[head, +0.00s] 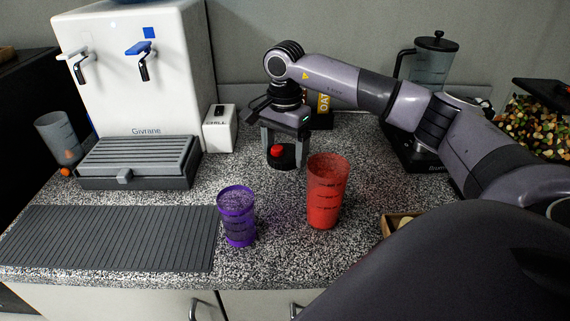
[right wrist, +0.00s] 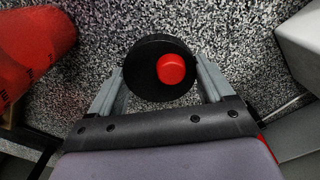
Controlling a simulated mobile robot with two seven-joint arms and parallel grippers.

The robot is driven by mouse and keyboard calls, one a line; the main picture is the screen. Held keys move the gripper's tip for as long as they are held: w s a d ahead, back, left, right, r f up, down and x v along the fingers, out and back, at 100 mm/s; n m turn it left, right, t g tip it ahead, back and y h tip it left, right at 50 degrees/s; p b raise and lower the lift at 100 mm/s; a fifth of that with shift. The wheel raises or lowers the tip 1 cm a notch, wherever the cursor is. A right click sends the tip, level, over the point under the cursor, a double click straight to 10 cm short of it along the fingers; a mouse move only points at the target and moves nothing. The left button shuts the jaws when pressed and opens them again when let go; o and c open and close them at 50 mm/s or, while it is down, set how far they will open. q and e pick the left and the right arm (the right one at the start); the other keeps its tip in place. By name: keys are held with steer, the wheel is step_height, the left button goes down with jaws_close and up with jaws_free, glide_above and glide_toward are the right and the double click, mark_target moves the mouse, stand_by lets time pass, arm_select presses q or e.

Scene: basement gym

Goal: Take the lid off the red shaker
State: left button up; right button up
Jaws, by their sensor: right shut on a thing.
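The red shaker (head: 326,195) stands upright on the speckled counter, its top uncovered. It also shows at the left edge of the right wrist view (right wrist: 32,50). My right gripper (head: 285,155) is shut on a round black lid with a red cap (head: 277,154), behind and to the left of the red shaker, apart from it. In the right wrist view the lid (right wrist: 150,82) sits between the two fingers. Whether the lid touches the counter I cannot tell. My left gripper is not in view.
A purple shaker (head: 238,216) stands left of the red one, beside a ribbed grey mat (head: 110,237). A water dispenser (head: 140,90) with a drip tray (head: 135,160) stands at the back left, near a small white box (head: 219,129). A blender (head: 428,65) stands at the back right.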

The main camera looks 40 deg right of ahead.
mark_target(285, 176)
steer(key=shift+f, duration=2.25)
steer(key=shift+f, duration=0.2)
steer(key=o, duration=1.1)
steer(key=shift+c, duration=0.2)
steer(key=shift+r, duration=0.15)
step_height(285, 176, up, 12)
steer(key=shift+r, duration=0.1)
